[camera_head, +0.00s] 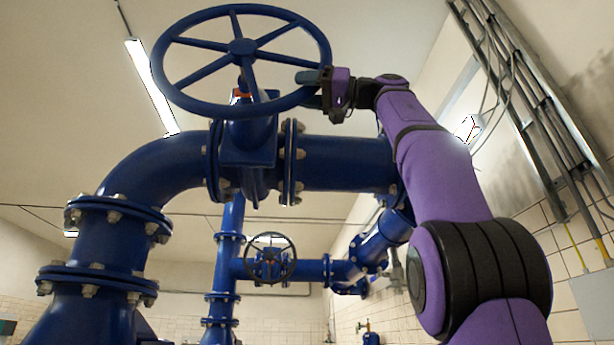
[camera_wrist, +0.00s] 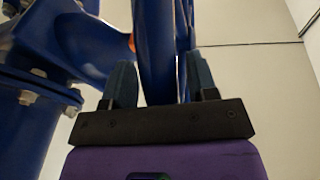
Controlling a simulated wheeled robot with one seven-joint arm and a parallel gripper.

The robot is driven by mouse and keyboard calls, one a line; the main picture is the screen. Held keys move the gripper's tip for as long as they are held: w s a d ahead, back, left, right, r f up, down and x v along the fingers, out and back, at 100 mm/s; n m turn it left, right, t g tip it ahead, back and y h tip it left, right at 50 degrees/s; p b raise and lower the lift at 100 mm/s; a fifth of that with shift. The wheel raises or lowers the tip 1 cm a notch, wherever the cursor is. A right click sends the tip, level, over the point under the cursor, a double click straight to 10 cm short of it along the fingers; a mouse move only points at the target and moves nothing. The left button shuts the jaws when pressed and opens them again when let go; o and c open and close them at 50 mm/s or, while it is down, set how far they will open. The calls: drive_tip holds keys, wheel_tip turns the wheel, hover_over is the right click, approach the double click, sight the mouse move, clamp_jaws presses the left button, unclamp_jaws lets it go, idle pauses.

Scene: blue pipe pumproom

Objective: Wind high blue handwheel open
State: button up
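The high blue handwheel (camera_head: 242,47) is a large spoked ring above the valve body (camera_head: 248,143) on the big blue pipe, seen from below. My gripper (camera_head: 312,89) is at the right part of its rim, with one dark finger above and one below in the head view. In the wrist view the blue rim (camera_wrist: 156,50) passes between the two fingers of my gripper (camera_wrist: 160,85). The fingers stand apart around the rim, with narrow gaps showing beside it. Whether either finger touches the rim is hard to tell.
A smaller handwheel (camera_head: 270,258) sits on a lower pipe farther back. Conduits (camera_head: 530,110) line the right wall. The space left of the wheel is clear up to the ceiling lamp (camera_head: 150,85).

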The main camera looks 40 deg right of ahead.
drive_tip(key=v, duration=1.1)
idle(0.6)
